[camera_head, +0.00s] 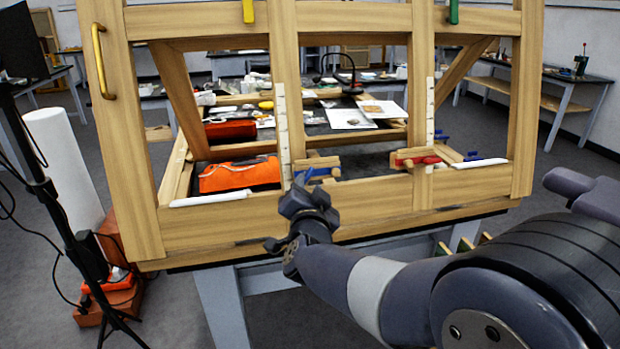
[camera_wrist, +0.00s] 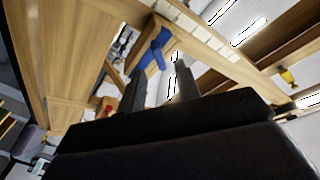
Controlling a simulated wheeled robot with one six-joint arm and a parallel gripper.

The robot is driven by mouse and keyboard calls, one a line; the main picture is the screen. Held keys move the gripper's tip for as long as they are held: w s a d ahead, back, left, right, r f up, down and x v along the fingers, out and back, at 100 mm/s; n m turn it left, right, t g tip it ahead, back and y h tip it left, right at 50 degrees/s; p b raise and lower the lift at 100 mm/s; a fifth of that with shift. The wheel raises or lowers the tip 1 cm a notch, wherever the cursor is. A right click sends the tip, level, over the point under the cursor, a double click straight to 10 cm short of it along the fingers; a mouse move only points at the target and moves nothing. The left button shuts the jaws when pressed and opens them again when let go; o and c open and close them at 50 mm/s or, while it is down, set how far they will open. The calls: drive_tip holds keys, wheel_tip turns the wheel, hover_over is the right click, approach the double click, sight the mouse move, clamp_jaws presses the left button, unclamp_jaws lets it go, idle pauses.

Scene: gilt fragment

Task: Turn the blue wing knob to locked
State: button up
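The blue wing knob (camera_head: 318,172) sits on a small wooden block at the foot of the left-centre post of the wooden frame. In the wrist view the blue wing knob (camera_wrist: 153,50) shows slanted, just beyond the fingertips. My gripper (camera_head: 304,186) is right in front of the knob and hides part of it in the head view. In the wrist view my gripper (camera_wrist: 160,78) has its two dark fingers apart, with a clear gap between them. The knob lies ahead of that gap; I cannot tell whether a finger touches it.
The wooden frame (camera_head: 370,202) spans the view. A red knob (camera_head: 430,160) sits on the right-centre post; yellow (camera_head: 248,11) and green (camera_head: 453,11) pieces are on the top rail. An orange pouch (camera_head: 238,176) lies behind the lower rail. A black tripod (camera_head: 78,240) stands left.

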sight(308, 177)
drive_tip(key=shift+w+a, duration=0.1)
drive_tip(key=shift+w, duration=1.95)
clamp_jaws()
